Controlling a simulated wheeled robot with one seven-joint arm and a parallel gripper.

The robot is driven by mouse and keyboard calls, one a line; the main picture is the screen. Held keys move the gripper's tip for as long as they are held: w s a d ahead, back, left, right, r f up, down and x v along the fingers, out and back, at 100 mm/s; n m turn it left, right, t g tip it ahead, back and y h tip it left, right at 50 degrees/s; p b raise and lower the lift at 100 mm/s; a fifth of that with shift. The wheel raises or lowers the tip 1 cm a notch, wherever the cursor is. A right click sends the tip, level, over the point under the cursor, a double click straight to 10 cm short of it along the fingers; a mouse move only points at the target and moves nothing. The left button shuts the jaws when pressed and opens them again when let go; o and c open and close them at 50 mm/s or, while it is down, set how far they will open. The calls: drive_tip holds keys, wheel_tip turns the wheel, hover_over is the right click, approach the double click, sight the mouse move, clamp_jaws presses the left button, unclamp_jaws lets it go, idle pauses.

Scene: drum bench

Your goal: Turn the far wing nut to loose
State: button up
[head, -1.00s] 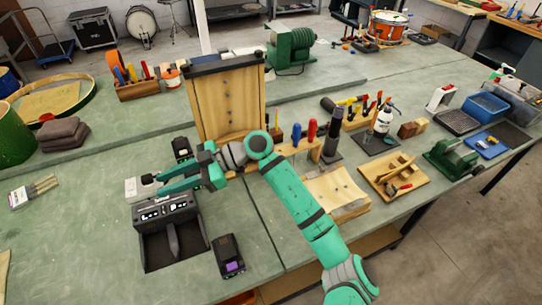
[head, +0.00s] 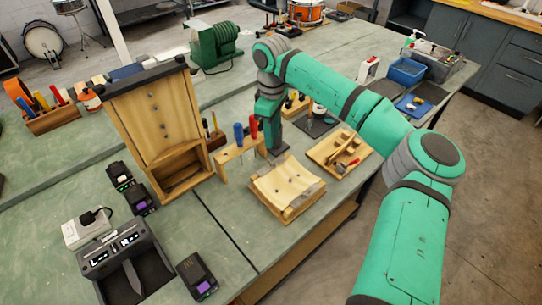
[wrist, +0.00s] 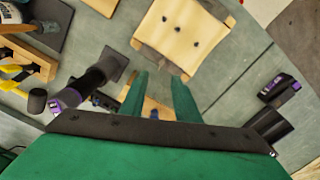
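No wing nut can be made out for certain. The upright wooden board (head: 155,112) has several small dark fittings down its face and stands left of centre. A curved wooden piece (head: 288,187) with several dark spots lies on the bench in front of the screwdriver rack; it also shows at the top of the wrist view (wrist: 184,34). My gripper (wrist: 158,92) is open and empty, its two green fingers apart above the rack area and directed toward the curved piece. In the head view its fingertips are hard to make out.
A screwdriver rack (head: 240,156) stands close to my gripper. A wooden tray with tools (head: 340,152) lies to the right. A charger (head: 122,258) and a battery (head: 197,276) sit front left. Open bench lies around the curved piece.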

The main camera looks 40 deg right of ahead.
sight(272, 163)
drive_tip(key=f, duration=0.9)
drive_tip(key=shift+s+a, duration=0.2)
drive_tip(key=shift+a, duration=0.05)
drive_tip(key=shift+d+f, duration=0.2)
drive_tip(key=shift+f, duration=0.5)
drive_tip(key=shift+c, duration=0.6)
drive_tip(key=shift+w, duration=0.1)
clamp_jaws()
